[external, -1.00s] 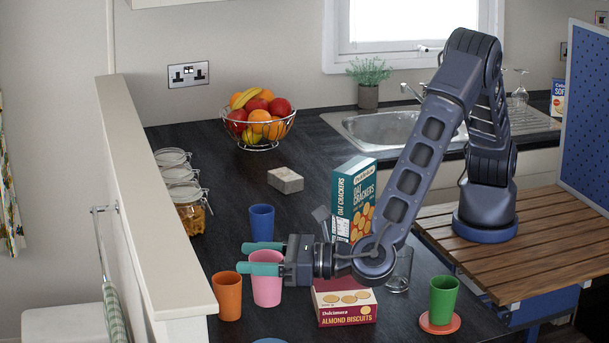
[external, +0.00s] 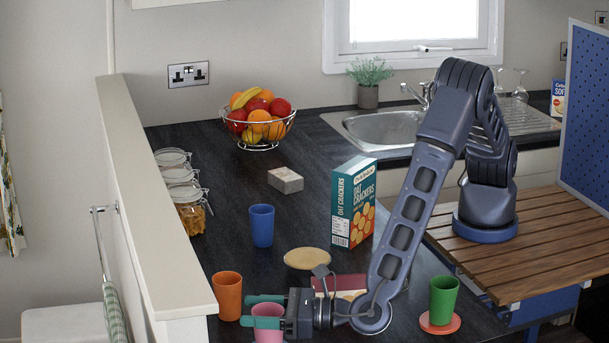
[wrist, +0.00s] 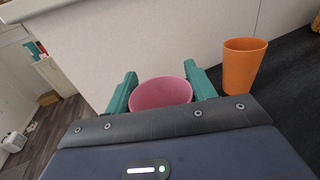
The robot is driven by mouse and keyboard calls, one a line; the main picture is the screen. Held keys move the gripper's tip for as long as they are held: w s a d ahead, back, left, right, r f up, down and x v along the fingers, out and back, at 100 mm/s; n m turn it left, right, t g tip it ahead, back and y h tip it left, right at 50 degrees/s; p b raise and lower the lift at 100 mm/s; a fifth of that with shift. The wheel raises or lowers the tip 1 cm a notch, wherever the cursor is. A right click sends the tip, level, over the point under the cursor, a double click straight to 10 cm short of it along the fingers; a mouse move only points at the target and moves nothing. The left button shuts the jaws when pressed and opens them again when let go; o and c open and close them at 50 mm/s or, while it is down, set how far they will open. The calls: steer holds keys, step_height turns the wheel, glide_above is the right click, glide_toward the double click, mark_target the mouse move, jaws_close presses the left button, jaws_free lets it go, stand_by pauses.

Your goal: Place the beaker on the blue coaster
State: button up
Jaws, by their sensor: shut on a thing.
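The pink beaker (external: 268,336) is at the bottom edge of the external view, its lower part cut off. My gripper (external: 257,311) is shut on it, one teal finger on each side near the rim. In the wrist view the pink beaker (wrist: 161,94) stands between the two fingers (wrist: 160,82), its open mouth towards the camera. I cannot see the blue coaster in either view now, and I cannot tell whether the beaker touches anything below.
An orange beaker (external: 228,296) stands close left of my gripper, beside the low wall (external: 165,235). A blue beaker (external: 262,226), tan disc (external: 307,258) and cracker box (external: 353,203) are behind. A green beaker (external: 443,298) stands on an orange coaster (external: 440,325) at right.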

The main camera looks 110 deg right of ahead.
steer(key=shift+f, duration=0.1)
steer(key=o, duration=1)
steer(key=shift+r, duration=0.2)
steer(key=v, duration=1.2)
steer(key=shift+f, duration=0.1)
